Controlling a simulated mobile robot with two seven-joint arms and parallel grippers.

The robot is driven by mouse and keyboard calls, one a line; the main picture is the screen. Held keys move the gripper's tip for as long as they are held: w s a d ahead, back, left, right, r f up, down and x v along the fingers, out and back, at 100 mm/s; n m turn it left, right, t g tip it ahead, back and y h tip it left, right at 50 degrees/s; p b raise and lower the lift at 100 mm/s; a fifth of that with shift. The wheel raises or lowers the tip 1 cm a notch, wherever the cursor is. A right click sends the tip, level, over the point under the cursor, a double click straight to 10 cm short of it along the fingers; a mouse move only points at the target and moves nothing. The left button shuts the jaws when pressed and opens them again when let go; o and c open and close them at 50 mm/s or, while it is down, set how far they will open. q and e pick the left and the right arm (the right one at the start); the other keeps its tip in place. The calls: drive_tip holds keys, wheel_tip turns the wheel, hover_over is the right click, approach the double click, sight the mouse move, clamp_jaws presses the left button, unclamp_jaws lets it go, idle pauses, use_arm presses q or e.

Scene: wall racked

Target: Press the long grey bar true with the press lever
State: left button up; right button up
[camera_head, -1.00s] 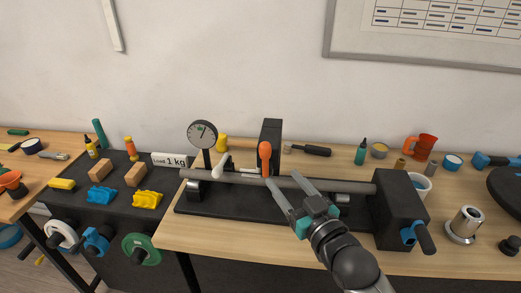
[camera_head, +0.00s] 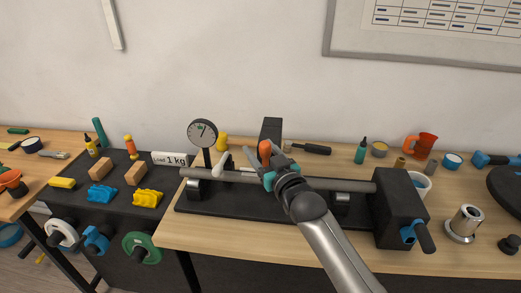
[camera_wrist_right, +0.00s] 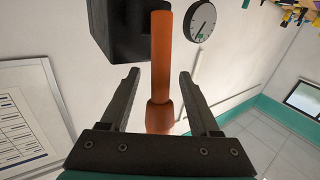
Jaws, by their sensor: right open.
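The long grey bar (camera_head: 345,186) lies across the supports of the black press base (camera_head: 225,205), its right end at a black block (camera_head: 400,210). The press lever has an orange handle (camera_head: 265,149) in front of the black press post (camera_head: 271,128). My right gripper (camera_head: 262,160) is at this handle. In the right wrist view, the orange handle (camera_wrist_right: 160,60) stands between the two fingers of my open gripper (camera_wrist_right: 159,78), with a gap on each side. My forearm and hand hide the middle of the bar. My left gripper is not in view.
A dial gauge (camera_head: 203,133) stands behind the bar's left part, with a white-tipped lever (camera_head: 220,162) near it. A metal flanged part (camera_head: 465,224) is at right.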

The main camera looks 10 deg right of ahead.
drive_tip(key=shift+w, duration=0.1)
clamp_jaws()
idle(0.6)
idle(0.9)
